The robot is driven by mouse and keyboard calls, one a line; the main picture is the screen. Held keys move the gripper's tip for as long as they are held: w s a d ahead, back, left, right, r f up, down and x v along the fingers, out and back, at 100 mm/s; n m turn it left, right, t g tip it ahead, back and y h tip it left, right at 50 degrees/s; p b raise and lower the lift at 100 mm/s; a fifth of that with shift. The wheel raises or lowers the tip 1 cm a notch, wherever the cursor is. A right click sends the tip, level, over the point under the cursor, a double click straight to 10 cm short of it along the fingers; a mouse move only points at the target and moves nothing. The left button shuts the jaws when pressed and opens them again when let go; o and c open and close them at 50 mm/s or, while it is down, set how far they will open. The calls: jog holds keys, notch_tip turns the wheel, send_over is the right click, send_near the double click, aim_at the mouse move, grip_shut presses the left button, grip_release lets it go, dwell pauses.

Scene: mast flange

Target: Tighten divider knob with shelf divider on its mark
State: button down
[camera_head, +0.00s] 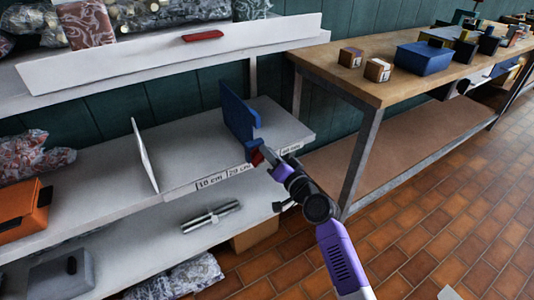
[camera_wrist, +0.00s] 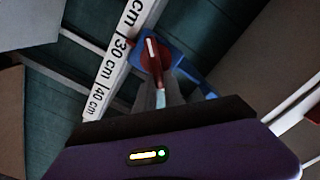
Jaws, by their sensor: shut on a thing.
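The blue shelf divider (camera_head: 237,115) stands upright on the middle grey shelf, with its bracket at the shelf's front edge. Its red knob (camera_head: 257,158) sits low on the bracket at that edge. My gripper (camera_head: 263,154) is shut on the knob. In the wrist view the red knob (camera_wrist: 151,62), with a white line on it, lies between my fingertips (camera_wrist: 160,93), against the blue bracket (camera_wrist: 178,52). The scale strip (camera_head: 209,182) shows 10 cm and 20 cm left of the knob. In the wrist view the 30 cm label (camera_wrist: 118,52) is beside it. Exact alignment with a mark cannot be told.
A white upright panel (camera_head: 145,155) stands left on the same shelf. A metal cylinder (camera_head: 211,217) lies on the lower shelf. An orange bin (camera_head: 22,212) is at far left. A wooden workbench (camera_head: 395,72) stands right, holding a blue bin (camera_head: 424,58).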

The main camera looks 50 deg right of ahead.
jog(key=shift+s+d+f+m, duration=0.15)
jog(key=shift+f+m, duration=0.15)
jog(key=shift+m, duration=1.05)
jog(key=shift+w+d+f+m, duration=0.15)
jog(key=shift+f+m, duration=0.15)
jog(key=shift+m, duration=1.1)
jog(key=shift+s+d+f+m, duration=0.15)
jog(key=shift+f+m, duration=0.15)
jog(key=shift+m, duration=1.05)
jog(key=c, duration=1.4)
grip_release()
jog(key=shift+c, duration=0.2)
jog(key=v, duration=0.7)
jog(key=shift+s, duration=0.4)
